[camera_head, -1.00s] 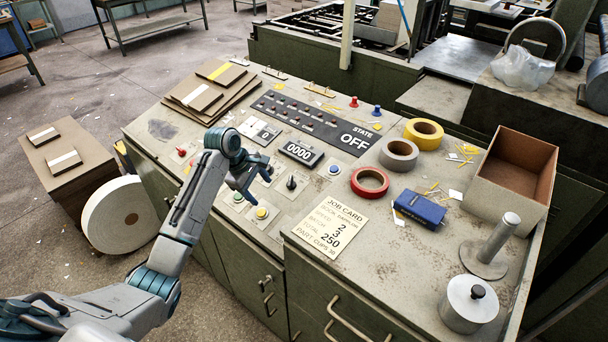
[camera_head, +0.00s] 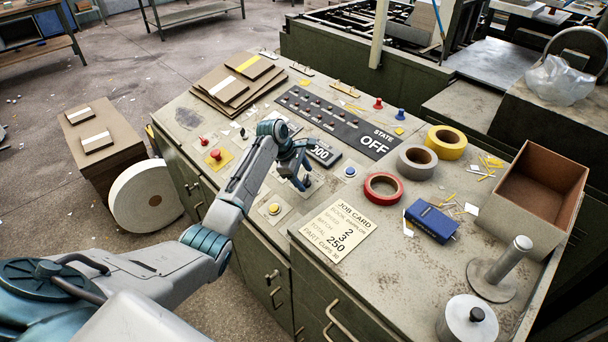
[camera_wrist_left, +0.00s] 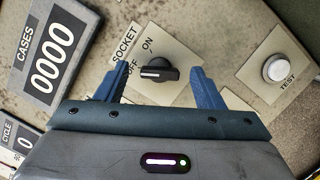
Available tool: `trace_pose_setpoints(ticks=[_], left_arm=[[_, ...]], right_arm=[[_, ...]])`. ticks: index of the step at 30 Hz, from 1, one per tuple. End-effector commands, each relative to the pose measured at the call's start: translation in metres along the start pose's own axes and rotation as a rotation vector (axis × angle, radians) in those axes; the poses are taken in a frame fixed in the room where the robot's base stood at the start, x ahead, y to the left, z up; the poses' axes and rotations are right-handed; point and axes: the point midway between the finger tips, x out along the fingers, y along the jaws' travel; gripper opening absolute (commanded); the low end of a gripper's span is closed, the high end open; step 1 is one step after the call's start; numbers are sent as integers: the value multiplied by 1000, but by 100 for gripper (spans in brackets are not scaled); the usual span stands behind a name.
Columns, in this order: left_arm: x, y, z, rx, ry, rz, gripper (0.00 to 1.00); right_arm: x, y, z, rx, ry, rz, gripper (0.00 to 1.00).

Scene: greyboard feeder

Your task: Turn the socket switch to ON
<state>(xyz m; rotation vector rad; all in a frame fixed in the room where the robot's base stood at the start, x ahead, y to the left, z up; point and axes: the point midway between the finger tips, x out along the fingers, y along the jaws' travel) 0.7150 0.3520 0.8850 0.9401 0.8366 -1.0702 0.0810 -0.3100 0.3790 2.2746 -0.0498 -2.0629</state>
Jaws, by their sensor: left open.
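The socket switch (camera_wrist_left: 158,70) is a black rotary knob on a pale plate in the left wrist view. Its white mark points left, beside the OFF label (camera_wrist_left: 131,70); the ON label (camera_wrist_left: 149,47) is above it. My left gripper (camera_head: 303,185) is over the panel in the head view and largely hides the switch there. In the wrist view its blue fingers are open, one on each side of the knob, with visible gaps. I cannot tell the remaining height. The state sign (camera_head: 374,146) reads OFF. My right gripper is not in view.
The CASES counter (camera_wrist_left: 52,58) and TEST button (camera_wrist_left: 276,68) flank the switch plate. A yellow button (camera_head: 274,209), red button (camera_head: 215,155) and blue button (camera_head: 350,171) are near my arm. A red tape roll (camera_head: 370,190) and job card (camera_head: 338,231) lie to the right.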

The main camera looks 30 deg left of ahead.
Motion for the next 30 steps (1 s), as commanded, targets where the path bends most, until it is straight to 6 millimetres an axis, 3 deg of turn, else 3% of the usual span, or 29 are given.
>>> trace_pose_setpoints(ticks=[11,18,30], left_arm=[[7,0,0,1,0,0,62],[7,0,0,1,0,0,17],[5,0,1,65,0,-19,17]], right_arm=[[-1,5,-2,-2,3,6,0],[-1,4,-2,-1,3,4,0],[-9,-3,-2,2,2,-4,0]])
